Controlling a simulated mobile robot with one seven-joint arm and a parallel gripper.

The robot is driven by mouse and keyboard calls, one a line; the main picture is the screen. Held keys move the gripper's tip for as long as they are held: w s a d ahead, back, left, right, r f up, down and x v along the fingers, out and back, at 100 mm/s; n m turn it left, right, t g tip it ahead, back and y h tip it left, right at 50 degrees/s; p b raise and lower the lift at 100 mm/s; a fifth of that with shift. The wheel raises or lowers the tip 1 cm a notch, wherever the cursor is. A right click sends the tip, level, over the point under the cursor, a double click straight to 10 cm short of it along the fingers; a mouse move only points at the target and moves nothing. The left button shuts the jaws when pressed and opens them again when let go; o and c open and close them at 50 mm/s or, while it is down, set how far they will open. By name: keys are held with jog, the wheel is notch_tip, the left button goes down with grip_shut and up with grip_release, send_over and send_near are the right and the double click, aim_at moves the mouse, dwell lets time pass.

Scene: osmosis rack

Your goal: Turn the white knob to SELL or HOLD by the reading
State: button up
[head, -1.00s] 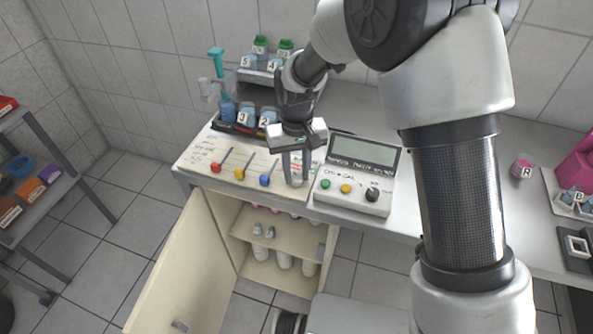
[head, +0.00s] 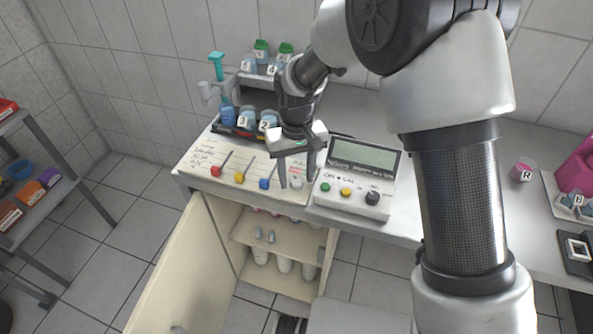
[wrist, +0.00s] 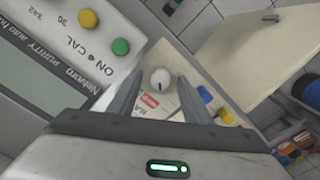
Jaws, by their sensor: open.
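The white knob (head: 296,183) is at the right end of a cream panel (head: 203,158), beside the grey meter. In the wrist view the round white knob (wrist: 160,77) has a short dark mark on its face, with a red label and small lettering near it. My gripper (head: 298,179) is open over the knob, one finger on each side. In the wrist view the fingers stand apart from the knob.
Red (head: 216,171), yellow (head: 239,177) and blue (head: 264,184) knobs line the panel to the left. Green (head: 325,187), yellow (head: 346,192) and black (head: 372,198) controls are on the meter. A cabinet door (head: 187,262) hangs open below the bench.

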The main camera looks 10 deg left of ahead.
aim_at(297, 180)
notch_tip(297, 180, up, 18)
jog(key=p, duration=0.1)
jog(key=shift+f, duration=0.25)
dwell(0.4)
